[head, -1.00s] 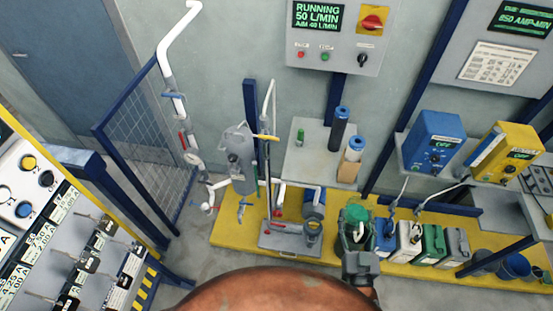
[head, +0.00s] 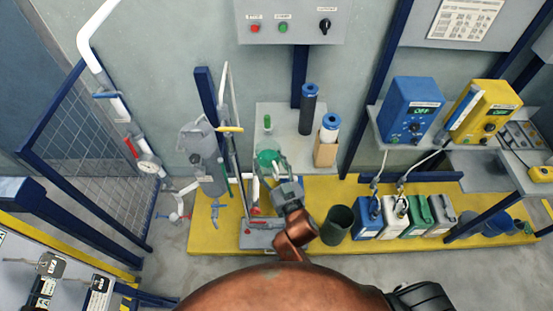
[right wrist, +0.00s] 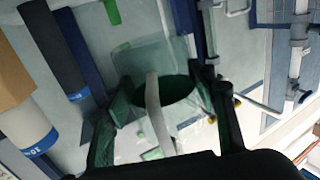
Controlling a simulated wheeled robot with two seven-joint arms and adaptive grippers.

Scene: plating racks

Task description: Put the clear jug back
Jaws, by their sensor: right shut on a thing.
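The clear jug (head: 267,158) shows as a small greenish see-through shape at the fingertips of my right gripper (head: 279,170). It is in front of the lower left part of the grey shelf (head: 285,118). In the right wrist view, the see-through jug (right wrist: 150,55) has a pale handle and a dark green round area. The two dark fingers of my right gripper (right wrist: 168,100) stand on either side of it and are shut on it. The jug's base is hard to make out, so I cannot tell whether it touches anything. My left gripper is not in view.
A dark cylinder (head: 308,108), a blue-capped white cartridge (head: 329,130) and a small green bottle (head: 267,122) stand on the shelf. A grey filter housing (head: 205,160) is to the left. A dark green bin (head: 338,224) and several jerrycans (head: 368,217) stand at the right.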

